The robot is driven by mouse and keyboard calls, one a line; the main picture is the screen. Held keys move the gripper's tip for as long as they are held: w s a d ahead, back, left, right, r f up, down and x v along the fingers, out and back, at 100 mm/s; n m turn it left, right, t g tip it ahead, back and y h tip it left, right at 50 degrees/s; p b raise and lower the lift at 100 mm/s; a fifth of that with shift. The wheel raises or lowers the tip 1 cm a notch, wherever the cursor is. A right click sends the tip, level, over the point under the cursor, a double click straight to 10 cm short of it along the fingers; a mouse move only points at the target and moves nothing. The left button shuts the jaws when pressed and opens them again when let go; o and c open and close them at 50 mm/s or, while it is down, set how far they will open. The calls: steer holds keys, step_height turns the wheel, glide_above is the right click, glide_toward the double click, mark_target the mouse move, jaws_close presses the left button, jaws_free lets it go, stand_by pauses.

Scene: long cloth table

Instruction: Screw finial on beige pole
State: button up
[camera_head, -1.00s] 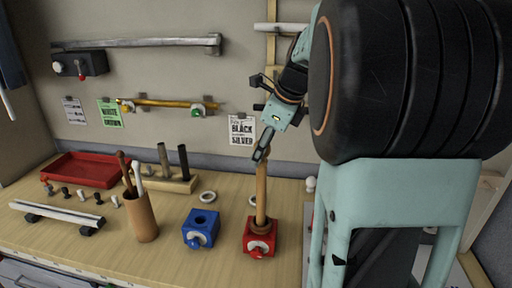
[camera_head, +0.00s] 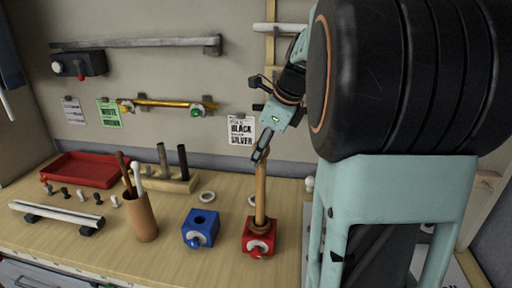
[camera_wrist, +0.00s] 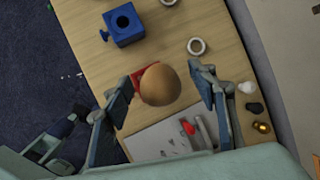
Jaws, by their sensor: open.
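The beige pole (camera_head: 261,195) stands upright in a red clamp block (camera_head: 258,240) on the table. My gripper (camera_head: 261,148) is at the pole's top end and hides it in the head view. The fingers are open, with a visible gap on each side of the ball. The wrist view does not show whether the ball is fully seated. The red block (camera_wrist: 138,83) shows partly behind it.
A blue block (camera_head: 201,228) and a brown cup (camera_head: 143,218) with rods stand to the left. Further left are small finials (camera_head: 80,195), a pale pole (camera_head: 56,213) on supports and a red tray (camera_head: 85,170). A pale ring (camera_head: 207,196) lies behind the blue block.

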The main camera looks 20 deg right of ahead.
steer(key=n+p, duration=0.1)
steer(key=n+y+p, duration=0.1)
steer(key=n, duration=0.1)
steer(key=n+p, duration=0.1)
steer(key=shift+d+r+g+y, duration=0.1)
steer(key=shift+r+g+y, duration=0.2)
steer(key=shift+g, duration=0.1)
steer(key=n+p, duration=0.2)
steer(key=n+g+y+p, duration=0.1)
steer(key=n, duration=0.1)
steer(key=shift+n+g+p, duration=0.3)
steer(key=shift+n+p, duration=0.1)
steer(key=n, duration=0.1)
steer(key=n+g, duration=0.1)
steer(key=shift+f+n, duration=0.3)
steer(key=shift+n, duration=0.1)
steer(key=n+g, duration=0.1)
steer(key=n, duration=0.2)
steer(key=shift+g+y, duration=0.3)
steer(key=shift+c, duration=0.3)
